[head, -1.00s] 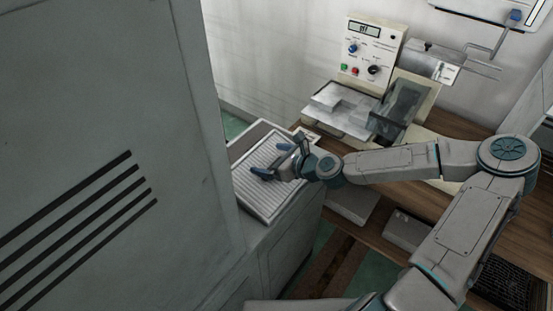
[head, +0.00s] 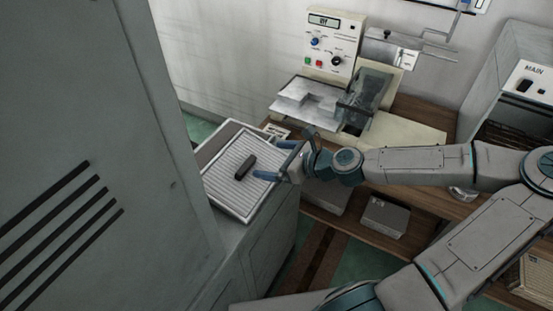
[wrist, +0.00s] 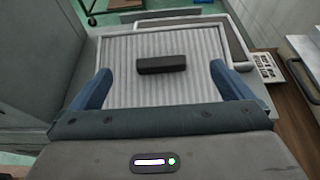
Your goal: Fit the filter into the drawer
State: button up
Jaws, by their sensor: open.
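The filter (head: 222,182) looks like a pale ribbed panel lying flat on a low cabinet. A dark bar-shaped grip (head: 245,166) stands on its middle. A pale rim (head: 243,216) runs around the panel; I take it for the drawer, but cannot tell how deep the panel sits. In the wrist view the ribbed panel (wrist: 125,90) lies ahead, with the dark grip (wrist: 162,64) centred between my fingers. My gripper (head: 267,159) is open and empty, its blue fingers over the panel's right side, apart from the grip. Its spread fingers also show in the wrist view (wrist: 160,70).
A tall grey cabinet (head: 90,120) stands close on the left. A control box (head: 335,45) and a metal plate device (head: 310,100) stand on the wooden bench behind. A grey box (head: 385,215) sits lower right. A small keypad (wrist: 266,68) lies right of the panel.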

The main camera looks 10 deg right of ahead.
jog(key=n+g+h, duration=0.3)
jog(key=n+g, duration=0.2)
jog(key=n, duration=0.2)
send_near(260, 205)
jog(key=x, duration=0.4)
jog(key=s+d+r+n+g+h, duration=0.3)
jog(key=s+d+r+n+h, duration=0.4)
jog(key=n, duration=0.4)
jog(key=s+r+n+t, duration=0.1)
jog(key=s+r+n, duration=0.1)
jog(key=r, duration=0.4)
jog(key=s+d+r+n+t+h, duration=0.1)
jog(key=s+r+n, duration=0.2)
jog(key=r+n, duration=0.2)
jog(key=shift+d+r+t, duration=0.35)
jog(key=shift+r+t, duration=0.05)
jog(key=shift+r, duration=0.5)
jog(key=shift+s+r+n, duration=0.2)
jog(key=shift+s+n, duration=0.1)
jog(key=c, duration=0.3)
jog(key=shift+r, duration=0.1)
jog(key=c, duration=1.1)
